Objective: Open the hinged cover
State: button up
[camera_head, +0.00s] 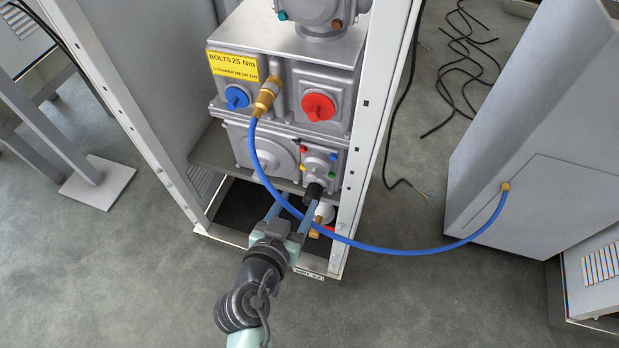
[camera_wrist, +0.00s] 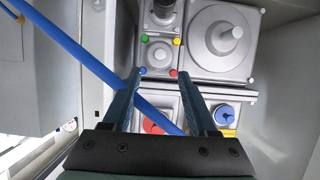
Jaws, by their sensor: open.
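A grey metal unit stands inside an upright frame. Its lower part has a round plate with a central knob (camera_head: 278,162), which also shows in the wrist view (camera_wrist: 222,38). I cannot tell for sure which part is the hinged cover. My gripper (camera_head: 298,204) is in front of the lower unit, its fingers apart with nothing held. In the wrist view, its fingertips (camera_wrist: 163,80) point toward the unit's face.
A blue hose (camera_head: 395,250) runs from a brass fitting (camera_head: 266,95) past my fingers to a grey cabinet (camera_head: 540,150). A red knob (camera_head: 318,107) and a blue knob (camera_head: 237,97) sit above. Frame posts (camera_head: 375,120) flank the unit. Black cables (camera_head: 462,60) lie on the floor.

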aim_at(311, 178)
jog(key=b+x, duration=0.2)
jog(key=x, duration=0.6)
jog(key=shift+w+d, duration=0.1)
jog(key=shift+w, duration=0.2)
grip_shut()
jog(key=shift+f, duration=0.1)
dwell(0.9)
